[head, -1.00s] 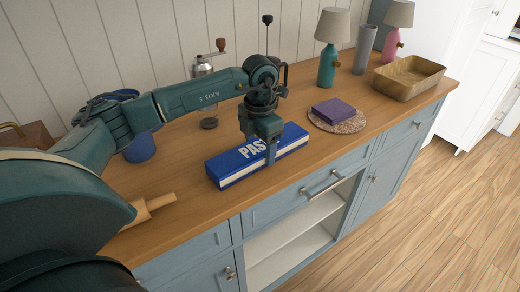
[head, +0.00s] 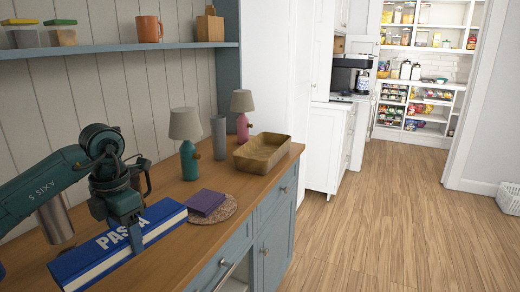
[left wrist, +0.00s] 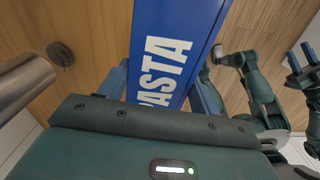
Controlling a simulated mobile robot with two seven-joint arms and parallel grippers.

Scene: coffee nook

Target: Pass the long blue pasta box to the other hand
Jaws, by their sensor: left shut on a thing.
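The long blue pasta box (head: 165,222) has white "PASTA" lettering and a white stripe along its side. It lies level at the lower left of the head view, over the counter's front part; I cannot tell whether it touches the counter. My left gripper (head: 134,232) points down and is shut across the middle of the box. In the left wrist view the box (left wrist: 175,35) runs between the two fingers. My right gripper (left wrist: 301,58) shows small at the right edge of that view, apart from the box, its fingers seemingly spread and empty.
On the wooden counter (head: 175,262) stand a purple box (head: 206,202) on a round mat (head: 222,215), a teal lamp (head: 188,160), a grey vase (head: 219,138), a pink lamp (head: 242,125) and a brass tray (head: 262,153). A shelf (head: 90,49) hangs above.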

